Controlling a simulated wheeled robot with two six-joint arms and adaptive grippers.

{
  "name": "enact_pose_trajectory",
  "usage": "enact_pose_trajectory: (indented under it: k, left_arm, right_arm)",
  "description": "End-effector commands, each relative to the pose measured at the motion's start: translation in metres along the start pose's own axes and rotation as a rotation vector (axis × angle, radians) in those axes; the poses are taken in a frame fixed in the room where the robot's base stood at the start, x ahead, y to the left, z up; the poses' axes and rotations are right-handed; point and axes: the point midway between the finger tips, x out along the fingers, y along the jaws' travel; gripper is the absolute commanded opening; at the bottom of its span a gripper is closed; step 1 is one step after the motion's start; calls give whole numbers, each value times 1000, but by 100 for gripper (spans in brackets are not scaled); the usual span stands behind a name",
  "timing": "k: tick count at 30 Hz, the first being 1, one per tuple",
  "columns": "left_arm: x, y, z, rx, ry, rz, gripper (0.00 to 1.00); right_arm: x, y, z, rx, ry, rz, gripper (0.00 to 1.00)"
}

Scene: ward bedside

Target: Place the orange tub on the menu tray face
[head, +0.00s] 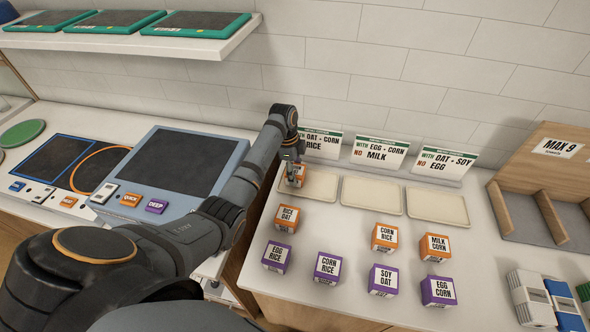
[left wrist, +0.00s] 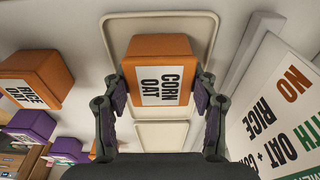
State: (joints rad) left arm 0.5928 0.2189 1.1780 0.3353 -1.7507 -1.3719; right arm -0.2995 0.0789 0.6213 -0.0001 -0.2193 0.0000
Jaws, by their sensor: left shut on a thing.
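An orange tub (head: 297,178) labelled CORN OAT is held in my left gripper (head: 291,160), seen over the leftmost cream tray (head: 318,190). In the left wrist view the tub (left wrist: 158,48) sits between both fingers of my left gripper (left wrist: 163,92), with the tray (left wrist: 205,28) behind it. I cannot tell whether the tub touches the tray. A sign (head: 322,143) reading WITH OAT + CORN, NO RICE stands behind this tray. My right gripper is not in view.
The middle tray (head: 371,195) and right tray (head: 437,206) are empty, with signs behind them. Orange tubs (head: 286,218) and purple tubs (head: 327,267) stand in front on the counter. A wooden rack (head: 530,195) is at right, a grey-blue panel device (head: 170,160) at left.

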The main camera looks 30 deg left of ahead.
Motion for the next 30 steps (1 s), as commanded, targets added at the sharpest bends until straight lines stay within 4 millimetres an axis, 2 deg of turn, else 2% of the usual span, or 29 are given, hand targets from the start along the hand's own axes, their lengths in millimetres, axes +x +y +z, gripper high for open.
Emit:
enact_pose_trajectory:
  k: [3,4,8,17,20,23,29,30]
  left_arm:
    - [2,0,0,0,0,0,21]
    - [2,0,0,0,0,0,63]
    - [2,0,0,0,0,0,80]
    - [1,0,0,0,0,0,82]
    - [-4,-1,0,0,0,-2,82]
    - [-20,-2,0,2,-1,-6,82]
    - [-70,-2,0,1,0,-7,82]
    - [-87,-1,0,1,0,-4,82]
  right_arm:
    - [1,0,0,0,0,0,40]
    - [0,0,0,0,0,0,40]
    - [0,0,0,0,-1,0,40]
    - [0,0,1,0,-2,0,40]
    - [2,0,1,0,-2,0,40]
    - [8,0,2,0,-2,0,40]
    - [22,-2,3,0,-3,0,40]
    - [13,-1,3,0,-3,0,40]
